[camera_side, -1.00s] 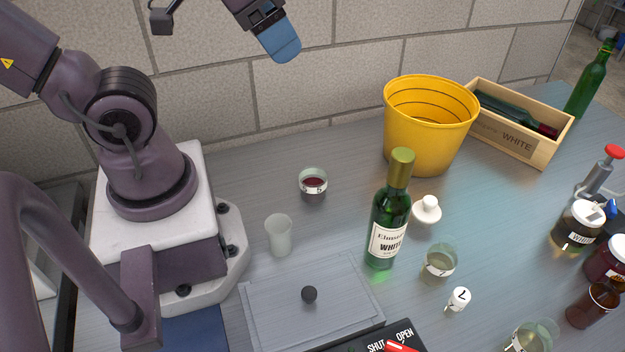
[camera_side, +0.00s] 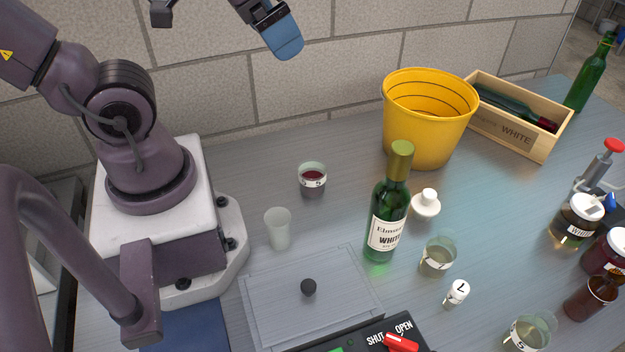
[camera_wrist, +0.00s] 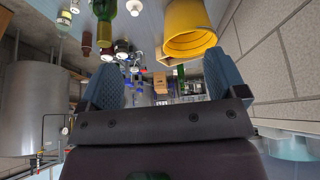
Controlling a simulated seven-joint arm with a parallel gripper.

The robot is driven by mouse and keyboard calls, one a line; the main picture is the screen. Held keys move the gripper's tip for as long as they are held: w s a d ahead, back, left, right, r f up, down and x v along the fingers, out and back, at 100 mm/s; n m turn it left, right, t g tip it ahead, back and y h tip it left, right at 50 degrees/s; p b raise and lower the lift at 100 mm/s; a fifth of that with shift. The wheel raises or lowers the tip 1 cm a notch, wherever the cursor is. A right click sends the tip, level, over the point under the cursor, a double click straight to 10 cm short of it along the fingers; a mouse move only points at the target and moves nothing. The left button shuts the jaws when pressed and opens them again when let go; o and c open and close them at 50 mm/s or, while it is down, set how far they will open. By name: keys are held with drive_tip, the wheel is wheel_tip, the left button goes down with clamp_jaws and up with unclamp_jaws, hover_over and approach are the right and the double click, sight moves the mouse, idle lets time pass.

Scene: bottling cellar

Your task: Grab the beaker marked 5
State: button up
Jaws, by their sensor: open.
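A small glass beaker (camera_side: 312,180) with dark red liquid stands upright left of the bucket; its mark looks like a 5. A beaker of pale liquid (camera_side: 437,257) stands right of the green bottle; its mark is hard to read, perhaps a 7. Another pale beaker (camera_side: 530,332) at the front right edge carries a mark that also resembles a 5, not clearly legible. My gripper (camera_wrist: 162,66) is open and empty in the wrist view, fingers wide apart. In the side view only a blue fingertip (camera_side: 285,40) shows clearly, high above the bench and well away from every beaker.
A yellow bucket (camera_side: 425,135), wooden bottle crate (camera_side: 510,140) and tall green wine bottle (camera_side: 385,225) stand around the beakers. A frosted cup (camera_side: 279,230) is near the red beaker. A lidded panel (camera_side: 270,300) and a red-handled switch box (camera_side: 400,342) lie in front.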

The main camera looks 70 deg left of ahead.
drive_tip(key=a+f+n+g, duration=0.4)
drive_tip(key=a+f, duration=0.1)
drive_tip(key=f, duration=0.2)
drive_tip(key=n+t+h, duration=0.9)
drive_tip(key=n, duration=1.4)
approach(324, 179)
drive_tip(key=v, duration=0.2)
drive_tip(key=f+v, duration=0.1)
drive_tip(key=v, duration=0.2)
drive_tip(key=shift+s+a, duration=0.2)
drive_tip(key=shift+a, duration=0.05)
drive_tip(key=shift+w+a+n, duration=0.15)
drive_tip(key=shift+w+n, duration=0.15)
drive_tip(key=x, duration=1.3)
drive_tip(key=shift+r, duration=0.15)
drive_tip(key=shift+a, duration=0.1)
drive_tip(key=shift+c, duration=0.5)
